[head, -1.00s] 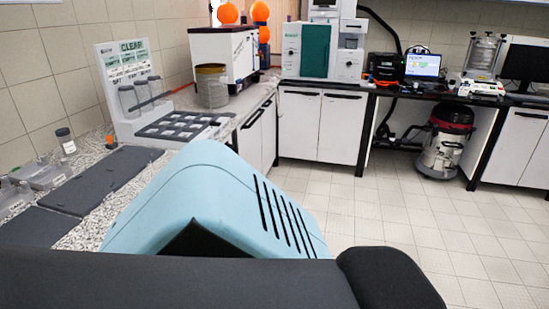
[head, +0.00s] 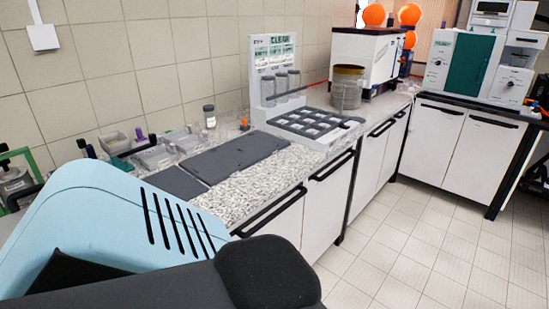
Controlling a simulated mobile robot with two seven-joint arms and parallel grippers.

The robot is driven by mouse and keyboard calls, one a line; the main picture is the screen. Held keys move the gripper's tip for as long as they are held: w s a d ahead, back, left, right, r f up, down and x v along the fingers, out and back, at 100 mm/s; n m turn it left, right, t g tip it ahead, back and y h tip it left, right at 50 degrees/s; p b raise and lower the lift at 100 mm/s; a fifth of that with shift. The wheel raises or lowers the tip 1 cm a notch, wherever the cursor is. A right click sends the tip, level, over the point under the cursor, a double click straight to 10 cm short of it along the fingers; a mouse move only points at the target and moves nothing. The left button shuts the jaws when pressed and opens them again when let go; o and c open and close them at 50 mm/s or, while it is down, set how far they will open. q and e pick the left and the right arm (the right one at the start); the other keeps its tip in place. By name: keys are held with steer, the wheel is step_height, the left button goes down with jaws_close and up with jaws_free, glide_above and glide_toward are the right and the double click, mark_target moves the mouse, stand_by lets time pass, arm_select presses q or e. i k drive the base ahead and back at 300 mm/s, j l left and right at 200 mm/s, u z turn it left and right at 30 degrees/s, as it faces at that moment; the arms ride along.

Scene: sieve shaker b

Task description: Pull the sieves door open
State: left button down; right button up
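White cabinet doors with black bar handles line the underside of the counters. Along the left counter are a near door (head: 285,221), partly hidden at lower left, a door beside it (head: 325,210), and two farther ones (head: 369,165) (head: 393,140). Two more doors (head: 432,137) (head: 477,158) are under the back bench. All of these look shut. No label shows which one is the sieves door. Neither gripper is in view; only parts of my own body fill the lower left.
The speckled left counter (head: 250,190) bears a dark mat (head: 237,155), a grey compartment tray (head: 310,126), jars and a metal sieve pot (head: 346,88). A white and green machine (head: 467,62) stands on the back bench. The tiled floor (head: 400,250) at right is clear.

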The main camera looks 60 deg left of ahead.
mark_target(328, 184)
steer(key=u, duration=1.55)
steer(key=i+l, duration=0.25)
steer(key=l, duration=0.2)
steer(key=i+l, duration=0.3)
steer(key=l, duration=0.15)
steer(key=i+l+z, duration=0.1)
steer(key=i+l, duration=0.15)
steer(key=l, duration=0.2)
steer(key=i+l, duration=0.25)
steer(key=l, duration=0.2)
steer(key=i+l, duration=0.3)
steer(key=l+z, duration=0.05)
steer(key=l, duration=0.1)
